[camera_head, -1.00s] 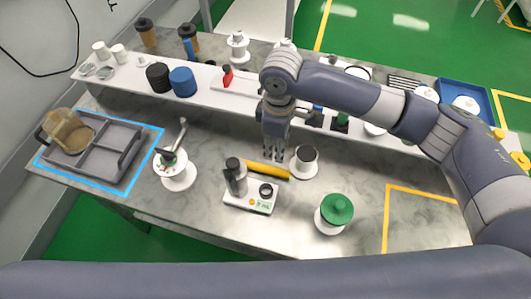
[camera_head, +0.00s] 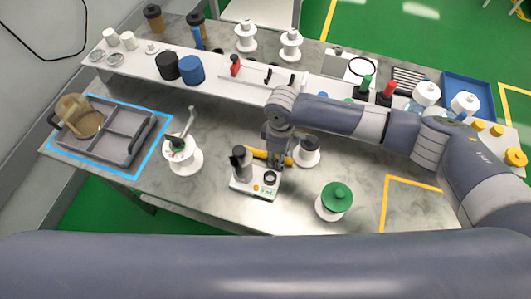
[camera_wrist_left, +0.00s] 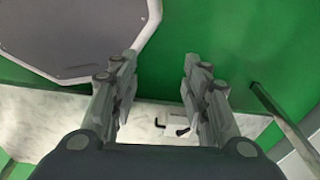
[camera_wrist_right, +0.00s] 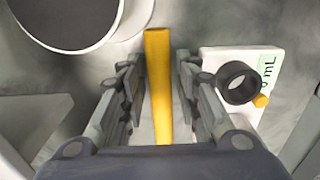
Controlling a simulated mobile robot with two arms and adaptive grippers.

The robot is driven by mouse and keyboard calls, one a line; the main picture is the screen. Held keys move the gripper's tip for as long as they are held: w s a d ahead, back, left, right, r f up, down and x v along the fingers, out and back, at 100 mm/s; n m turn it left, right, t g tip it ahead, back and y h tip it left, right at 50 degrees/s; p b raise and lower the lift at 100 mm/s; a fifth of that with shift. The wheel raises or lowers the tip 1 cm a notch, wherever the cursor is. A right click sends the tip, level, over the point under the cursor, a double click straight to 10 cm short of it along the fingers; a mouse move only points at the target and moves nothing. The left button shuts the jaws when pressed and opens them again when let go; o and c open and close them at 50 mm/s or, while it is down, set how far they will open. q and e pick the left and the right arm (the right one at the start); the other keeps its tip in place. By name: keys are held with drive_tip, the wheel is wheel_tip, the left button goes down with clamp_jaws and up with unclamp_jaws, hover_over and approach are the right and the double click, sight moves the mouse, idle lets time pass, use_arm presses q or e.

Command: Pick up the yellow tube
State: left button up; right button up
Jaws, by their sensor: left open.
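In the right wrist view the tube (camera_wrist_right: 158,85) runs lengthwise between the two fingers of my right gripper (camera_wrist_right: 159,65), which are open with small gaps on both sides. My left gripper (camera_wrist_left: 160,65) is open and empty in the left wrist view, away from the tube.
A green-topped jar (camera_head: 334,201) stands nearer the front. A grey tray (camera_head: 108,132) is at the left. A white shelf (camera_head: 214,78) runs behind.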

clamp_jaws()
